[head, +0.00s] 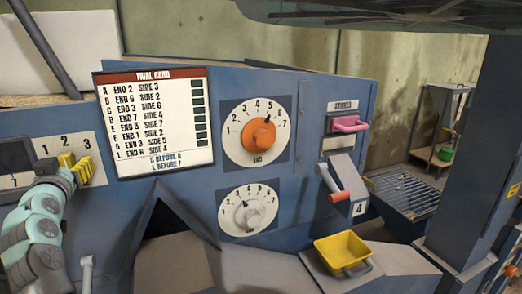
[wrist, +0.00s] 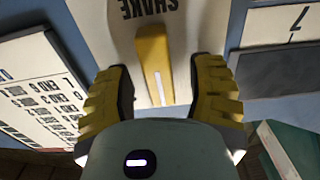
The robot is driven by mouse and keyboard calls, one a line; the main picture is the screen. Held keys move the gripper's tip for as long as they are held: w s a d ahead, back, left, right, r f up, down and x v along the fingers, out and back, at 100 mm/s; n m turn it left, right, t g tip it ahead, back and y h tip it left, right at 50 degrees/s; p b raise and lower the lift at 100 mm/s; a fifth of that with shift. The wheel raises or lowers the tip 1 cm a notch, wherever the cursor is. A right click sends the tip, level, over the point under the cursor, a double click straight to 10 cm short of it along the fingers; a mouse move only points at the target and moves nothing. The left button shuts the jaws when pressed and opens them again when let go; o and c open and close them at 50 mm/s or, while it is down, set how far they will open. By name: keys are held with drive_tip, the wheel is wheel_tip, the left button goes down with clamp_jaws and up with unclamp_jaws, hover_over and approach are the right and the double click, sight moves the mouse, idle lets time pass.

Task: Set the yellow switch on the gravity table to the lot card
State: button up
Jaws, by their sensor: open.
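The yellow switch (wrist: 154,62), a bar with a white stripe, stands on a pale plate marked SHAKE in the wrist view. My gripper (wrist: 162,75) is open around it, one yellow finger on each side, with a gap at both sides. In the head view my gripper (head: 73,168) is at the far left, before the plate (head: 67,146) numbered 1, 2, 3. It hides most of the switch there, so I cannot tell which number the switch points to. No card titled lot card shows; a white trial card (head: 153,170) lists END and SIDE numbers.
Right of the card are an orange END dial (head: 258,137) and a grey dial (head: 243,218). Farther right are a pink handle (head: 348,124), a red-tipped lever (head: 329,180) and a yellow scoop (head: 342,247). A dark display (head: 14,158) sits left of the numbered plate.

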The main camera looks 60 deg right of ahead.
drive_tip(key=shift+w+d, duration=0.25)
drive_tip(key=shift+d, duration=0.05)
drive_tip(key=shift+o, duration=0.3)
drive_tip(key=shift+a, duration=0.1)
clamp_jaws()
